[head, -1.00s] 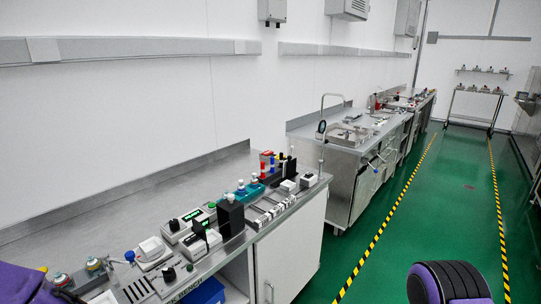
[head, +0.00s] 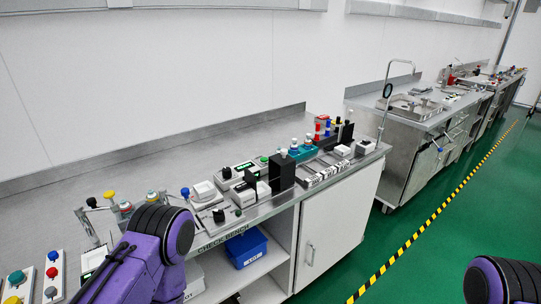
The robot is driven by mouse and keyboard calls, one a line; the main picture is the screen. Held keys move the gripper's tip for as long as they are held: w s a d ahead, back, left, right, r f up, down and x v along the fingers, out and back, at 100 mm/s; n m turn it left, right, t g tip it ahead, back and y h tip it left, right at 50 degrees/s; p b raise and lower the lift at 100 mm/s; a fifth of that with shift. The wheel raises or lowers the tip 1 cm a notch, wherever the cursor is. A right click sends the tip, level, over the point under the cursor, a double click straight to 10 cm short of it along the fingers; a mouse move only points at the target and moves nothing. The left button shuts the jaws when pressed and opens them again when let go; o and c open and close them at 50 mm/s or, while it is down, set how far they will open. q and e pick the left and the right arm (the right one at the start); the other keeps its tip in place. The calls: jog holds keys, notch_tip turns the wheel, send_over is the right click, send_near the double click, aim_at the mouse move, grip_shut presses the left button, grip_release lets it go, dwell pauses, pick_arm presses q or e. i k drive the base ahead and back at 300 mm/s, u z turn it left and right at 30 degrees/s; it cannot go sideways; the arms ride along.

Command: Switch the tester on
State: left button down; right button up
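Several small devices stand on the steel check bench (head: 150,180), and I cannot tell which is the tester. A grey unit with a green display (head: 243,167) has a green button (head: 264,159) beside it. A second small unit (head: 242,193) sits in front of it, next to black upright blocks (head: 281,174). A white device (head: 204,192) with a blue knob (head: 185,192) is to their left. Any switch positions are too small to read. Purple links of my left arm rise at the front of the bench and of my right arm at the lower right. Neither gripper shows.
Teal and coloured-capped bottles (head: 304,147) stand behind a slotted rack (head: 324,172). Button boxes (head: 54,273) are at the lower left. A blue bin (head: 247,248) sits on the shelf below. A sink bench (head: 420,112) stands farther right. The green floor (head: 440,245) is clear.

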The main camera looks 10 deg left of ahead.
aim_at(245, 185)
jog(key=k, duration=1.3)
jog(key=u, duration=0.75)
jog(key=i, duration=1.45)
jog(key=z, duration=0.8)
